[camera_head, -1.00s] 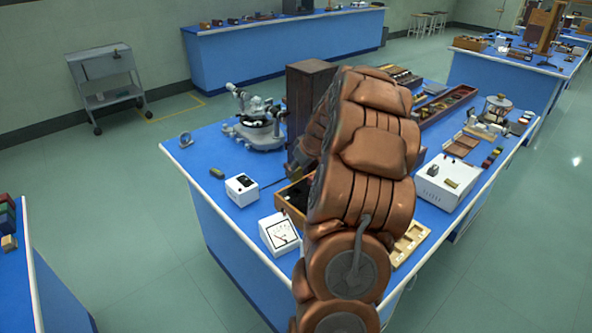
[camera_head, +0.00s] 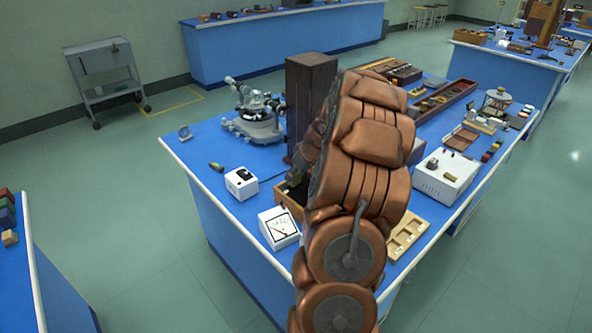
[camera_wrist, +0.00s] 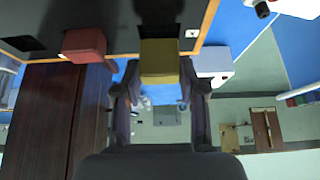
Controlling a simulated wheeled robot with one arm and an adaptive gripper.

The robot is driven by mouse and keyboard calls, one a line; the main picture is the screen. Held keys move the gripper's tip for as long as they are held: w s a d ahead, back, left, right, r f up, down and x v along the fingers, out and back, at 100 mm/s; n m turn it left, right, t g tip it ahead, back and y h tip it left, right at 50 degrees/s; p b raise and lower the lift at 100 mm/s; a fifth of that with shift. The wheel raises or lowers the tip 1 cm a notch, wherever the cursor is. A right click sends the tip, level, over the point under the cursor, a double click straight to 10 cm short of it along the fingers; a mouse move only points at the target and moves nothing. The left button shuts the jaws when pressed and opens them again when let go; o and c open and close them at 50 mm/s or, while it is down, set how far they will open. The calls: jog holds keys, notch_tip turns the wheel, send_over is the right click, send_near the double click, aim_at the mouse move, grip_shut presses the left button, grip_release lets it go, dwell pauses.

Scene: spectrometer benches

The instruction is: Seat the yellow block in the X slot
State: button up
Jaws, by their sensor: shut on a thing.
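The yellow block (camera_wrist: 160,60) is between the fingertips of my gripper (camera_wrist: 160,78) in the wrist view, and the jaws are shut on it. It appears at the edge of a wooden box with a dark inside (camera_wrist: 120,18); I cannot tell whether it touches the box. A red block (camera_wrist: 84,44) is just left of it. A small white label (camera_wrist: 191,33) on the box edge is too small to read. In the head view, my arm hides the block and most of the box (camera_head: 283,203). I cannot make out the X slot.
A tall dark wooden cabinet (camera_head: 310,88) stands close behind the box. A white meter (camera_head: 279,227) and a white switch box (camera_head: 241,186) stand left of it. A slotted wooden tray (camera_head: 407,235) lies right of my arm. A microscope-like instrument (camera_head: 255,115) stands farther back.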

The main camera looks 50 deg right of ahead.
jog(key=shift+f+b, duration=1.15)
jog(key=shift+f, duration=0.15)
jog(key=o, duration=1.2)
jog(key=shift+c, duration=0.2)
jog(key=v, duration=1.2)
